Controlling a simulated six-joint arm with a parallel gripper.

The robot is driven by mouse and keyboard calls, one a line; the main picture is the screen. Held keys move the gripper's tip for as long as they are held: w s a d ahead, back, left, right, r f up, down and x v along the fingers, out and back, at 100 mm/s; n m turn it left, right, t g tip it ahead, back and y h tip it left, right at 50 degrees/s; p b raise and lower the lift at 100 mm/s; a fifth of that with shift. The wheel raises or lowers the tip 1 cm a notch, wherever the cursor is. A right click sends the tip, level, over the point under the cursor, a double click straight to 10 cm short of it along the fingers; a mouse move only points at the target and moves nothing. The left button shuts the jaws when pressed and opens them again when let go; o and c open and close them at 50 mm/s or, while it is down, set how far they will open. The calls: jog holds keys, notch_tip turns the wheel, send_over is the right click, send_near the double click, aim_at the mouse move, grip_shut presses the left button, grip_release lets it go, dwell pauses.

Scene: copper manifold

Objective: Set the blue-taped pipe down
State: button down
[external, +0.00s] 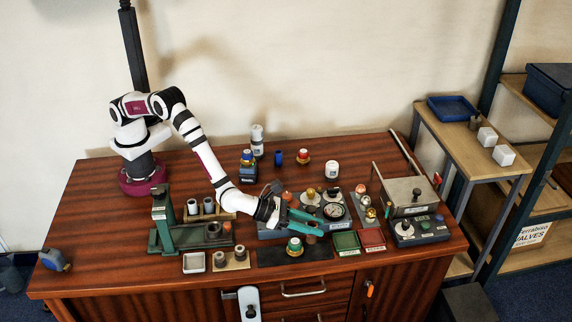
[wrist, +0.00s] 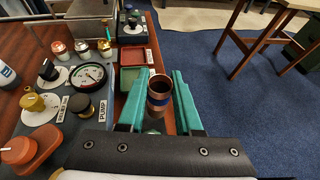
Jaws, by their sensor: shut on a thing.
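My gripper (external: 318,229) has teal fingers and reaches over the front middle of the wooden bench. In the wrist view, my gripper (wrist: 160,100) is shut on the blue-taped pipe (wrist: 158,87), a short, dark copper tube with an open top and a blue band. The pipe stands roughly upright between the fingers. In the external view, the pipe (external: 312,238) shows as a small brown piece under the fingertips, left of the green tray (external: 346,241). Its lower end is hard to see, so I cannot tell whether it touches anything.
A red tray (external: 372,238) lies right of the green one. A green press-like stand (external: 165,235) is at left. The bench's front edge is close.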

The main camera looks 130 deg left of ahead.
jog(key=a+f, duration=0.1)
jog(key=f, duration=0.1)
jog(key=a+f, duration=0.1)
jog(key=f, duration=0.1)
jog(key=w+a+f, duration=0.1)
jog(key=f, duration=0.1)
jog(key=shift+w+a, duration=0.1)
jog(key=c, duration=0.6)
grip_release()
jog(key=shift+f, duration=0.1)
